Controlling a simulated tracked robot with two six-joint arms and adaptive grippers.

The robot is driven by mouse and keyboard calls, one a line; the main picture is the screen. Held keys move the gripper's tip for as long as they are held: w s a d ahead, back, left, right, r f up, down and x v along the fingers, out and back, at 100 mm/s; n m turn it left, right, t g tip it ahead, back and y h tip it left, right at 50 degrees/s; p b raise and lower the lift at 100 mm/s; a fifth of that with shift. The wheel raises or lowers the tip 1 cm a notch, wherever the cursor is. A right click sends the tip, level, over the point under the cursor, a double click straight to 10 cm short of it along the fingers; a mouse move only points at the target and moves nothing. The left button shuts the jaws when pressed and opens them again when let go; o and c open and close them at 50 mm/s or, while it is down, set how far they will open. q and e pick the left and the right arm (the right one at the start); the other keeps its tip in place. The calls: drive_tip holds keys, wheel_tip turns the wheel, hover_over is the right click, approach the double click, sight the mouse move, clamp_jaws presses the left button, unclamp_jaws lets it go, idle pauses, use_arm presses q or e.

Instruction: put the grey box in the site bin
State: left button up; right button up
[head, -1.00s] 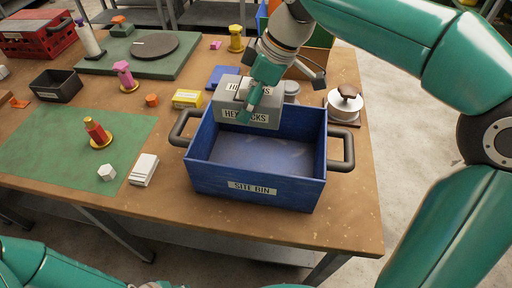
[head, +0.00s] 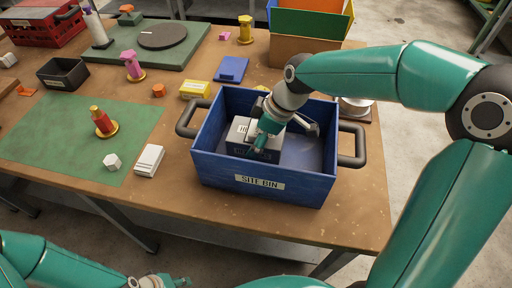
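The grey box (head: 238,131) with a white label is inside the blue site bin (head: 215,165), in its left-centre part and below the rim. My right gripper (head: 262,140) reaches down into the bin with one finger across the box's front and appears shut on it. The far finger is mostly hidden, and I cannot tell whether the box touches the bin floor. My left gripper (head: 165,282) is at the bottom edge, partly cut off, empty and away from the bin.
Left of the bin are a yellow box (head: 195,90), a white block (head: 149,160) and a green mat (head: 60,140) with a red-and-yellow piece (head: 102,122). A blue block (head: 231,69) lies behind. A silver tin (head: 356,107) stands behind the right handle. The table front is clear.

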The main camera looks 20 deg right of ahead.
drive_tip(key=shift+f, duration=1.95)
drive_tip(key=o, duration=1)
drive_tip(key=shift+c, duration=0.2)
drive_tip(key=v, duration=1.2)
